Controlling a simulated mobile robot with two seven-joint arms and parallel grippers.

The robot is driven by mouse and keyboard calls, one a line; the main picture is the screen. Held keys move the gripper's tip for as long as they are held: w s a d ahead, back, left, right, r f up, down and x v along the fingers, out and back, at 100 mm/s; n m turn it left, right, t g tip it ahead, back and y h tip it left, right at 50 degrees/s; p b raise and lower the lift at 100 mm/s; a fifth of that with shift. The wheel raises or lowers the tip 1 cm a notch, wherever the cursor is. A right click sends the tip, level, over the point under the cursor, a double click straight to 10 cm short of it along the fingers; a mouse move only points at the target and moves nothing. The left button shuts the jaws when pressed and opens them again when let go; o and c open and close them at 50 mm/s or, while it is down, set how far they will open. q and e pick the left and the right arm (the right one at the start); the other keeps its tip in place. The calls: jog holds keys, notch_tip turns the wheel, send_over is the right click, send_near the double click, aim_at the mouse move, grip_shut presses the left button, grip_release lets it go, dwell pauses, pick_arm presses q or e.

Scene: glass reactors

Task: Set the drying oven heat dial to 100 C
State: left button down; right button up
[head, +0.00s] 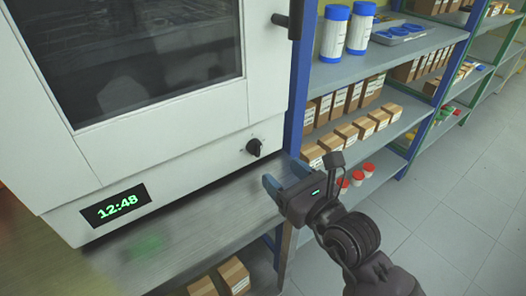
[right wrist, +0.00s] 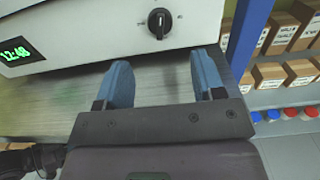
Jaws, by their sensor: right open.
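The drying oven (head: 180,145) is a large white box with a dark window; its green display (head: 115,205) reads 12:48. The black heat dial (head: 254,147) is at the lower right of its front, and it also shows in the right wrist view (right wrist: 160,22). The dial's pointer setting is too small to read. My right gripper (head: 284,178) is open and empty, below and to the right of the dial, apart from it. In the right wrist view its blue fingers (right wrist: 165,82) point toward the oven, with the dial beyond the gap. My left gripper is not in view.
The oven stands on a grey metal bench (head: 190,215). A blue shelf post (head: 298,80) is close right of the oven. Shelves (head: 400,45) with boxes, bottles and red-lidded jars stand on the right. The tiled floor (head: 450,200) is clear.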

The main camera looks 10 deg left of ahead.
aim_at(260, 152)
jog(key=b+x, duration=0.1)
jog(key=x, duration=0.6)
jog(key=shift+w+a+f, duration=0.15)
jog(key=shift+w+a, duration=0.1)
jog(key=shift+a, duration=0.05)
jog(key=shift+w+a, duration=0.25)
jog(key=shift+w, duration=0.05)
jog(key=shift+c, duration=0.3)
